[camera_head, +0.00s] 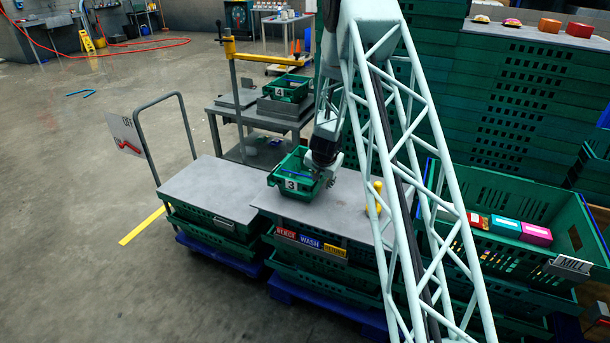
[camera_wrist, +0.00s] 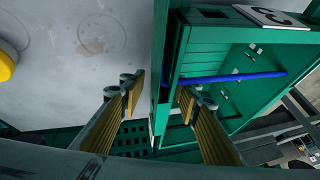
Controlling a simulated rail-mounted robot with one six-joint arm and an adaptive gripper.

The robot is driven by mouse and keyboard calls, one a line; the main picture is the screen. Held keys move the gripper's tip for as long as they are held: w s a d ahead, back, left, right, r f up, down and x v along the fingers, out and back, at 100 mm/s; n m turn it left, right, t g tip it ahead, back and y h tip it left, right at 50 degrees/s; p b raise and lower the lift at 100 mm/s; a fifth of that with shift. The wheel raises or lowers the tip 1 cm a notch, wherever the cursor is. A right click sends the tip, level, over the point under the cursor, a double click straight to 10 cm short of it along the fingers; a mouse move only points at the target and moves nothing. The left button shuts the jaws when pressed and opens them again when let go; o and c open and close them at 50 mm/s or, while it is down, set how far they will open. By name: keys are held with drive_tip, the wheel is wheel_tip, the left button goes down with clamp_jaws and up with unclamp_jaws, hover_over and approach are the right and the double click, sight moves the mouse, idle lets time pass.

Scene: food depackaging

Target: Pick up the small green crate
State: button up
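A small green crate marked 3 (camera_head: 272,181) stands on the grey top of a stack of larger crates in the head view. In the wrist view its green wall (camera_wrist: 166,60) runs up the middle, and a blue rod lies across it. My gripper (camera_head: 328,172) is at the crate's right side. In the wrist view the gripper (camera_wrist: 160,90) is open, with one finger outside the wall and the other on the crate's inner side. I cannot tell whether either finger touches the wall. Another small green crate, marked 4 (camera_head: 289,93), stands on a trolley behind.
A yellow object (camera_head: 373,197) stands on the grey top (camera_head: 310,212), right of the crate; it also shows in the wrist view (camera_wrist: 6,66). A large green crate labelled MILL (camera_head: 505,253) holds several boxes at right. A grey-topped stack (camera_head: 207,187) stands at left, its top clear.

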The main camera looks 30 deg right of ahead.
drive_tip(key=shift+x, duration=1.25)
drive_tip(key=shift+c, duration=0.4)
clamp_jaws()
